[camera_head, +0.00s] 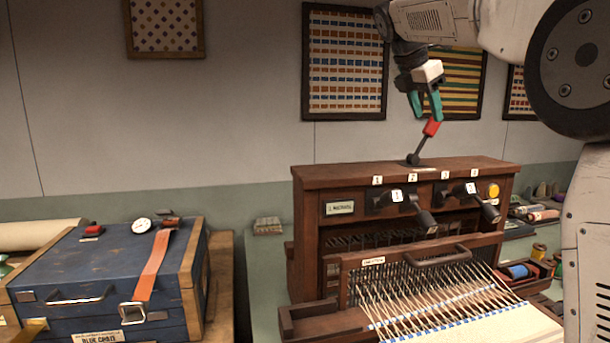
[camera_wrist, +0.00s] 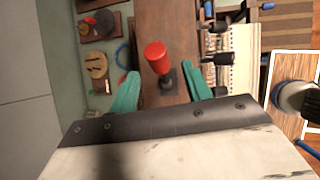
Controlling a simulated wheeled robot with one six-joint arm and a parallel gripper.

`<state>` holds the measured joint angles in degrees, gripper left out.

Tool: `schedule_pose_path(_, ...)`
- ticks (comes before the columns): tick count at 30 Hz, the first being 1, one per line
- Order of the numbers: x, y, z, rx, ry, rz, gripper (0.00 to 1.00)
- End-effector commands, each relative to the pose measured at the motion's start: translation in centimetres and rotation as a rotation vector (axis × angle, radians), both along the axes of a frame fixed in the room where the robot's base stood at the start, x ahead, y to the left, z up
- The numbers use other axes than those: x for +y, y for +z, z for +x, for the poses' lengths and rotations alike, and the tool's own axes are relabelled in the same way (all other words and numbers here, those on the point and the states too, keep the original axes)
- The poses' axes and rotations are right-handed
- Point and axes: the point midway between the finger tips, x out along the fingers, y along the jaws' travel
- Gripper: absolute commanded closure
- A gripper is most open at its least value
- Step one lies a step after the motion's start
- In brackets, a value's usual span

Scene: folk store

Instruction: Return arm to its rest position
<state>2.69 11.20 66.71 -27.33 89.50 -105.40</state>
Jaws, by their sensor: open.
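My gripper (camera_head: 428,107) is open above the wooden loom machine (camera_head: 330,175), with its green fingers pointing down. Just below the fingertips is the red knob (camera_head: 431,127) of a lever that stands tilted on the machine's top. In the wrist view, the red knob (camera_wrist: 156,57) shows between and beyond the two green fingers of my gripper (camera_wrist: 160,85). The fingers look apart from it, though the exact gap is hard to tell. My arm comes in from the upper right in the head view.
A blue case (camera_head: 100,265) with an orange strap (camera_head: 157,262) stands at the left. Black levers (camera_head: 424,218) stick out of the machine's front. Threads and white cloth (camera_head: 480,325) spread before it. Framed textiles (camera_head: 346,65) hang behind. Spools (camera_head: 520,270) lie at the right.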

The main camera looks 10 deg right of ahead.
Motion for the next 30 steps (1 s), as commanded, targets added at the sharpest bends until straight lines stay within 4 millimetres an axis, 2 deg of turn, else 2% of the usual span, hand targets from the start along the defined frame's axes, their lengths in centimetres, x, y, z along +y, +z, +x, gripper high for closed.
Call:
schedule_pose_path(5, 1.3, -1.1, -3.8, -0.069, -0.128, 0.074, 0.51)
schedule_pose_path(8, 2.7, -2.9, -8.0, -0.137, -0.282, 0.159, 0.51)
schedule_pose_path(11, 4.3, -5.6, -12.8, -0.204, -0.468, 0.253, 0.51)
schedule_pose_path(17, 7.4, -12.6, -22.7, -0.304, -0.876, 0.426, 0.51)
schedule_pose_path(21, 9.3, -18.6, -29.4, -0.347, -1.182, 0.522, 0.51)
schedule_pose_path(25, 10.7, -23.7, -34.4, -0.368, -1.43, 0.578, 0.51)
schedule_pose_path(27, 11.3, -25.8, -36.2, -0.374, -1.53, 0.595, 0.51)
schedule_pose_path(30, 11.7, -27.8, -37.9, -0.378, -1.627, 0.608, 0.51)
